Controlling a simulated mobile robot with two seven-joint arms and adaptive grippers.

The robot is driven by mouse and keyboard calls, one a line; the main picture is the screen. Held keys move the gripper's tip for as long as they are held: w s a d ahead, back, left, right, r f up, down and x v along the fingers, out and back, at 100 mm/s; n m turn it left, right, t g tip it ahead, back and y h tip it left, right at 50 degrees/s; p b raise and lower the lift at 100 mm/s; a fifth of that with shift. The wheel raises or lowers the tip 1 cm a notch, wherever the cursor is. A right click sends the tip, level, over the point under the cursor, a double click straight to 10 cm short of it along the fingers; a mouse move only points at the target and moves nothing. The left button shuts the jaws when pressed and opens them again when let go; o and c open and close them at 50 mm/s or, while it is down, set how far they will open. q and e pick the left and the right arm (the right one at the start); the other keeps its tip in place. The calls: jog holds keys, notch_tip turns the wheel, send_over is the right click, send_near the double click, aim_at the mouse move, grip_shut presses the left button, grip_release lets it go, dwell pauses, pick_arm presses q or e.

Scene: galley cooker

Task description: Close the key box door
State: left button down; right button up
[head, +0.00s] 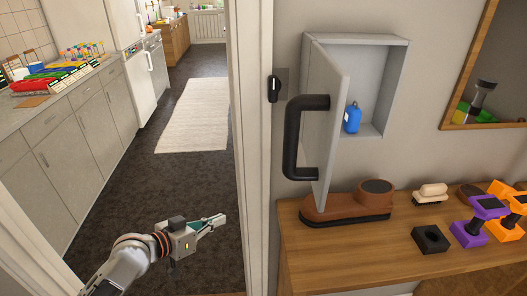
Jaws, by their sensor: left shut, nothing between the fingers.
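The key box (377,68) is a grey wall box with its door (335,115) standing open, hinged at the left and swung out toward me. A thick black handle (291,138) is on the door's outer face, on the left side. A blue padlock-like tag (352,118) is inside the box. My left gripper (222,219) is low in the doorway, left of and below the door handle, apart from it. Its fingers are closed together with nothing held. My right gripper is not in view.
A wooden shelf (400,240) below the box holds a brown shoe (345,205), a brush (430,193) and purple and orange objects (470,232). A door frame (250,120) stands between the gripper's doorway and the box. A mirror (490,80) hangs at right.

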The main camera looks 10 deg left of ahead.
pick_arm(q)
notch_tip(320, 180, up, 21)
jog(key=w+d+m+g+h+b, duration=0.2)
jog(key=m+g+h+b, duration=0.1)
jog(key=m+h+b, duration=0.3)
jog(key=s+r+m+g+h+b, duration=0.45)
jog(key=s+r+m+g, duration=0.4)
jog(key=s+r, duration=0.85)
jog(key=p, duration=0.3)
send_near(300, 122)
jog(key=d+f, duration=0.4)
jog(key=shift+w+d+r+g, duration=0.15)
jog(key=shift+w+d+g, duration=0.25)
jog(key=shift+w, duration=0.1)
